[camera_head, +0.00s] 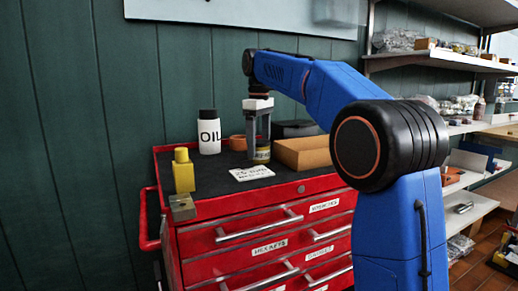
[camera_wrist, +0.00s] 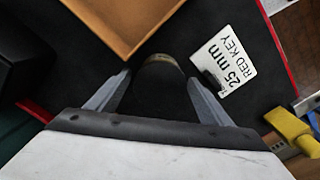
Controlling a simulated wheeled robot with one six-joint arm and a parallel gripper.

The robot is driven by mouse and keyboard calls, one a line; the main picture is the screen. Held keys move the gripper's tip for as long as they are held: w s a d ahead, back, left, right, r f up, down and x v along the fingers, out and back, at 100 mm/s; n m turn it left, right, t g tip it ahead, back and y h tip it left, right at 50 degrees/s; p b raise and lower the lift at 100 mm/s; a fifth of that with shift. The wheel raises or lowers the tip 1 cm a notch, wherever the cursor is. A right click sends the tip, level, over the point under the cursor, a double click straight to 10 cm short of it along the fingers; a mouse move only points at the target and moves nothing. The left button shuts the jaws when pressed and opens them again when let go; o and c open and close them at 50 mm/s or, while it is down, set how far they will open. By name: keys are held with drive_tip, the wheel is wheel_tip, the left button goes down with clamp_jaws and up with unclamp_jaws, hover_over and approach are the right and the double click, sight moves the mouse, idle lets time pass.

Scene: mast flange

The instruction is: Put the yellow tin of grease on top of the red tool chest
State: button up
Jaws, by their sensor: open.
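The red tool chest (camera_head: 225,210) stands against the wall, with a black mat on its top. The rest of the tin is dark there.
Around the tin are an open cardboard-coloured tray (camera_head: 303,153), a white card (camera_head: 252,173) and a white OIL bottle (camera_head: 209,133). A yellow bottle (camera_head: 183,171) and a metal block (camera_head: 182,207) stand at the chest's front left. Loaded shelves (camera_head: 440,62) are at right.

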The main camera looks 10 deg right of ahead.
sight(259, 141)
drive_tip(key=shift+r, duration=3.2)
